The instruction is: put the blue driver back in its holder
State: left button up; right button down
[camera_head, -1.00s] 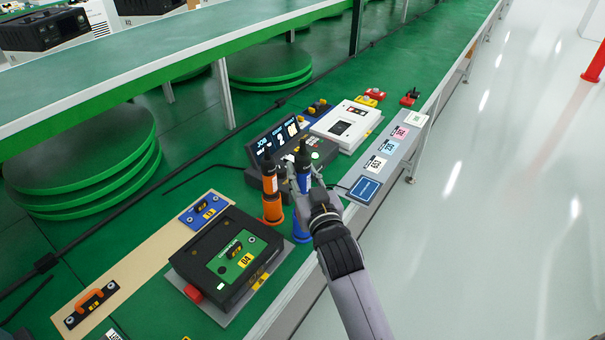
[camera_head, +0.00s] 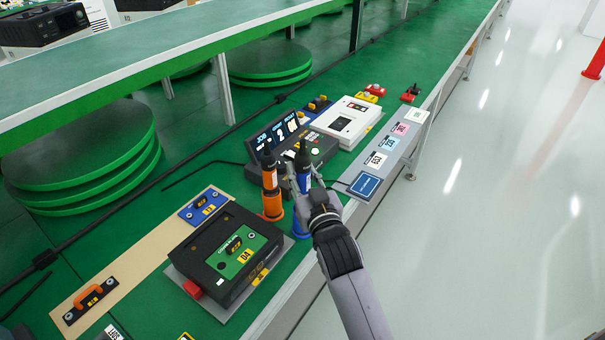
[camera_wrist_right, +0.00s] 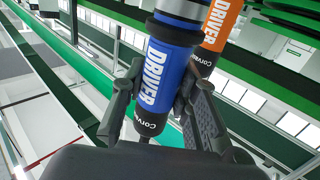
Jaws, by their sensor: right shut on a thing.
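The blue driver (camera_head: 303,172) is upright in the head view, with its dark top pointing up. My right gripper (camera_head: 303,187) is shut around its body. The blue holder (camera_head: 301,226) shows directly below the driver, partly hidden by my gripper and wrist. I cannot tell whether the driver's lower end is inside it. In the right wrist view the blue driver (camera_wrist_right: 168,75) stands between the two fingers of my right gripper (camera_wrist_right: 160,115). My left gripper is not in view.
An orange driver (camera_head: 269,172) stands in an orange holder (camera_head: 272,206) close on the left. A black box (camera_head: 215,255) lies at the front left. A control console (camera_head: 318,150) with a lit display is behind. A blue pad (camera_head: 366,184) lies to the right.

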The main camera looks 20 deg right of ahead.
aim_at(303, 189)
jog(key=shift+f, duration=0.15)
jog(key=shift+f+b, duration=1.25)
jog(key=shift+f, duration=0.6)
jog(key=c, duration=1.3)
grip_release()
jog(key=shift+o, duration=0.6)
jog(key=shift+f, duration=0.2)
jog(key=s, duration=1.2)
jog(key=shift+r, duration=0.2)
